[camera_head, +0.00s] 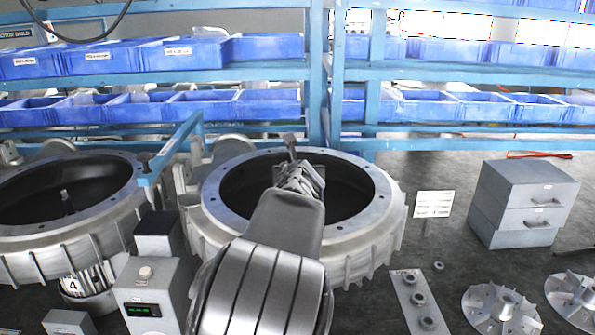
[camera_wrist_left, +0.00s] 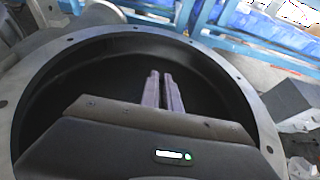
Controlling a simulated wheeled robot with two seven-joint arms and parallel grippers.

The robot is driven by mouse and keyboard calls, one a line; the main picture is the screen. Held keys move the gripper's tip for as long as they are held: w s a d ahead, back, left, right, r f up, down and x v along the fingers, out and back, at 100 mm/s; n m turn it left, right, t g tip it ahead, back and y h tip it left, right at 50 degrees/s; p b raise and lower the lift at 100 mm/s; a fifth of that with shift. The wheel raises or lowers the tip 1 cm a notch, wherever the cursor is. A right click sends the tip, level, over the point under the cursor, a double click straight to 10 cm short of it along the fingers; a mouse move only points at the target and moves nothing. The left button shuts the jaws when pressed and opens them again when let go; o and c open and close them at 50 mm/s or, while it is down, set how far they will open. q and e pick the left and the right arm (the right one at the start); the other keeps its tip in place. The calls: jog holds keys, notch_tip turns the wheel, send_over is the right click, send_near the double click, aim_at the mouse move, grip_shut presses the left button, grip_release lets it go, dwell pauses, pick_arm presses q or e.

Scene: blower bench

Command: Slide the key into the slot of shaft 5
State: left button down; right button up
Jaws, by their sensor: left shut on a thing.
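My left gripper (camera_wrist_left: 160,77) is over the open round housing (camera_head: 389,205) in the middle of the head view. In the left wrist view its two grey fingers lie close together against the dark interior. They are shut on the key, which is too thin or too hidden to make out. In the head view my left arm reaches in from the bottom and the gripper (camera_head: 299,179) covers the middle of the housing. Shaft 5 and its slot cannot be made out in either view; the arm and gripper hide the centre. My right gripper is not in view.
A second housing (camera_head: 30,243), marked 4, stands at left with a short shaft (camera_head: 67,202) inside. A control box (camera_head: 145,293) stands in front. At right are a plate with rings (camera_head: 417,300), finned wheels (camera_head: 502,308) and a grey drawer box (camera_head: 523,200). Blue bins fill the back shelves.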

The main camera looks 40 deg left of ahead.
pick_arm(q)
jog(key=shift+f+b, duration=1)
jog(key=shift+f, duration=0.75)
jog(key=shift+p, duration=0.5)
dwell(0.4)
jog(key=shift+f+b, duration=1.25)
jog(key=shift+f, duration=0.35)
jog(key=c, duration=1.6)
grip_release()
jog(key=shift+o, duration=0.4)
jog(key=shift+r, duration=0.2)
notch_tip(320, 180, up, 10)
jog(key=p, duration=0.2)
jog(key=shift+f, duration=0.2)
